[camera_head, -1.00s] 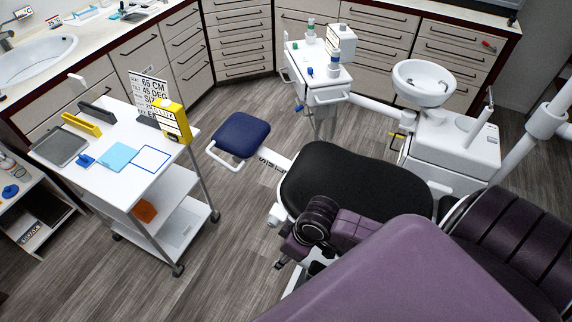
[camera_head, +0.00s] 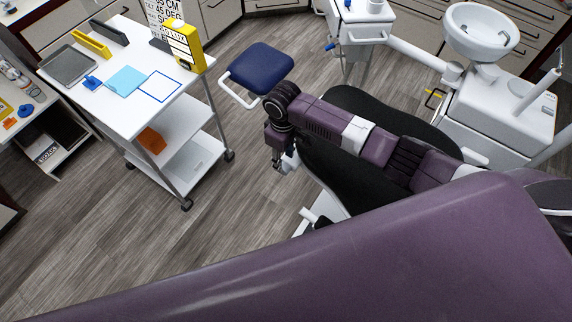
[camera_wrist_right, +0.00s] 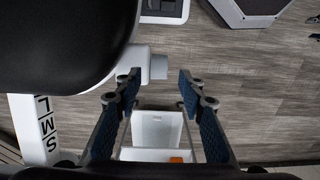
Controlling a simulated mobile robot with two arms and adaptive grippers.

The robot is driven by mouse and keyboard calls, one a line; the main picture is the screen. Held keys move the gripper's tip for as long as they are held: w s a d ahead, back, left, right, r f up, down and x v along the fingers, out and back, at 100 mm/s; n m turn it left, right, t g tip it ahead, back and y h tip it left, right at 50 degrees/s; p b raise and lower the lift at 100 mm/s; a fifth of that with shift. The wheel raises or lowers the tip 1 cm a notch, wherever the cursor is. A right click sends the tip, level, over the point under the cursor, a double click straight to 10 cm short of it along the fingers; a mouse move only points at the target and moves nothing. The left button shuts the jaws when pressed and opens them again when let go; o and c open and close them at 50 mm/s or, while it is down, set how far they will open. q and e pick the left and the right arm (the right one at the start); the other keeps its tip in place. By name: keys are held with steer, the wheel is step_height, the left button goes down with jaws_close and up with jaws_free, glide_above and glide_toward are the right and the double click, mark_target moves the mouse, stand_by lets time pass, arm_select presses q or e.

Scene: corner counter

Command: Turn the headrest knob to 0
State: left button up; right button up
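The headrest knob (camera_wrist_right: 158,67) is a short light-grey cylinder on a white housing beside the black chair cushion (camera_wrist_right: 60,35) in the right wrist view. No number or mark on it is legible. My right gripper (camera_wrist_right: 159,84) is open, with blue-padded fingers either side of the knob's line and the knob at about the fingertips; I cannot tell whether they touch it. In the head view my right gripper (camera_head: 279,163) is at the chair's left side, and my arm hides most of the knob area. My left gripper is not in view.
A white bar with letters S, M, L (camera_wrist_right: 42,128) runs below the cushion in the wrist view. A white cart (camera_head: 135,115) with papers stands on the left, with clear floor between it and the chair. A basin unit (camera_head: 483,30) stands back right.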

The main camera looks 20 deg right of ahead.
mark_target(284, 166)
steer(key=shift+f, duration=2.75)
steer(key=shift+c, duration=0.7)
jaws_close()
